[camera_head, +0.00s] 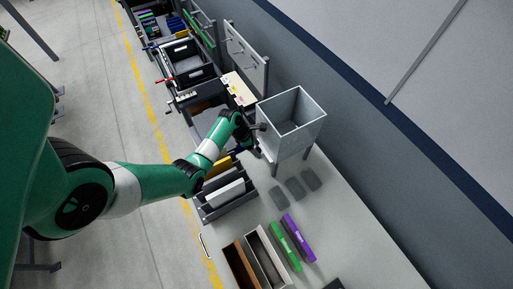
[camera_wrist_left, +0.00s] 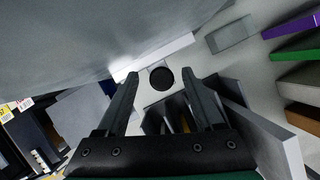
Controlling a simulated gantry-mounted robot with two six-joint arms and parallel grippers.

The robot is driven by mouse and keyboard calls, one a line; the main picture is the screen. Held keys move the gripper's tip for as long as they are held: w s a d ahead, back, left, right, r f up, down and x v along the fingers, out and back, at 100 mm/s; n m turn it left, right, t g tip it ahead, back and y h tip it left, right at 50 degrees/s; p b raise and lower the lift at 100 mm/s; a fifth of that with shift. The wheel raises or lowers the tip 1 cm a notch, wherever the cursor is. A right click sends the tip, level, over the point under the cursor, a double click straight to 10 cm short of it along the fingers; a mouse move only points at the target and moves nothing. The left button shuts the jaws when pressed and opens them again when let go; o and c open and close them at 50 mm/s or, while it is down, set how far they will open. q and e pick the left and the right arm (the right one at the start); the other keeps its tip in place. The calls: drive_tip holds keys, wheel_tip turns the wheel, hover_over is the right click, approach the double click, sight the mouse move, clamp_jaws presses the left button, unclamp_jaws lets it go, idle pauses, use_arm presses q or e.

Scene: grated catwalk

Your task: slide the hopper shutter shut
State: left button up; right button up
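The hopper (camera_head: 283,128) is a grey, open-topped metal box on legs, standing on the bench beside the wall. It fills the upper left of the left wrist view (camera_wrist_left: 90,35) as a large grey surface. My left gripper (camera_head: 257,133) is at the hopper's left side, low on the box. In the left wrist view my left gripper (camera_wrist_left: 160,84) has its two fingers spread apart. A round black knob-like disc (camera_wrist_left: 161,78) shows between the fingertips, against a pale surface. Whether it belongs to the shutter, and how far the shutter is open, I cannot tell. My right gripper is not in view.
Grey flat pads (camera_head: 294,187) lie in front of the hopper. Green (camera_head: 285,246) and purple (camera_head: 298,238) bars lie nearer, beside long open trays (camera_head: 265,254). A dark rack (camera_head: 227,206) stands at the bench's left edge. More bins (camera_head: 190,68) line the bench beyond.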

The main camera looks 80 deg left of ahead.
use_arm(q)
drive_tip(key=p+v, duration=0.2)
drive_tip(key=v, duration=0.9)
drive_tip(key=shift+r, duration=0.3)
